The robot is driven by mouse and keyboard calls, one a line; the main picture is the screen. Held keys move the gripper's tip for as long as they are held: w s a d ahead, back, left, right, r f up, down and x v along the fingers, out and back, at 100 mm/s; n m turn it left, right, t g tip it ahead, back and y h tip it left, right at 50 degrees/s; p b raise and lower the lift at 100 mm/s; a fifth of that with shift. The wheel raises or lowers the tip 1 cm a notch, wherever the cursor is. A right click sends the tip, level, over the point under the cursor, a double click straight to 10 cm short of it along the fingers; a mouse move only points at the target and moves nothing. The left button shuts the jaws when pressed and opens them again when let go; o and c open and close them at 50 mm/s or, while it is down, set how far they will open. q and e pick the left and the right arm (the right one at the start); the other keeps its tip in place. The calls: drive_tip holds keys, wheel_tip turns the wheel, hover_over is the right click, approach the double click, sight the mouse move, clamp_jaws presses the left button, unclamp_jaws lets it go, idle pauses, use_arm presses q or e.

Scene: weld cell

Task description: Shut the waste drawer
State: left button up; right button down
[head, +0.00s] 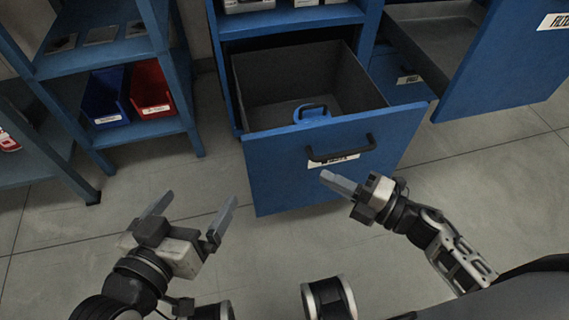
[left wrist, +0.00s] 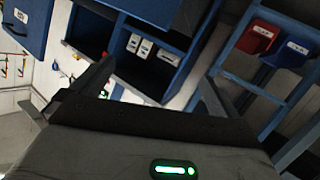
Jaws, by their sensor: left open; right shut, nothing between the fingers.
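The blue drawer (head: 280,165) in the middle of the head view is pulled well out of its cabinet. It has a black bar handle (head: 341,150) on its front, over a white label (head: 325,162) partly hidden by the handle. A blue object with a dark handle (head: 312,113) lies inside. My right gripper (head: 325,177) is shut and empty, just in front of the drawer front and below the handle; I cannot tell if it touches. My left gripper (head: 190,212) is open and empty, left of the drawer and apart from it. Its fingers also show in the left wrist view (left wrist: 150,90).
Another blue drawer, labelled and open (head: 500,60), juts out at the upper right. A blue shelf rack (head: 182,90) at left holds a blue bin (head: 104,97) and a red bin (head: 150,88). The grey floor (head: 220,180) around the drawer is clear.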

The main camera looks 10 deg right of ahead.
drive_tip(key=b, duration=0.2)
approach(269, 139)
drive_tip(key=s+a+x, duration=0.1)
drive_tip(key=x, duration=0.4)
drive_tip(key=shift+w+f+n, duration=0.1)
drive_tip(key=shift+w+n, duration=0.2)
drive_tip(key=shift+w, duration=0.35)
use_arm(q)
drive_tip(key=shift+w+d+r+n+t+h, duration=0.15)
drive_tip(key=shift+d+r+n+t+h, duration=0.15)
drive_tip(key=shift+d+n+h, duration=0.15)
use_arm(e)
drive_tip(key=shift+w, duration=0.15)
use_arm(q)
drive_tip(key=shift+r, duration=0.15)
use_arm(e)
drive_tip(key=shift+d, duration=0.1)
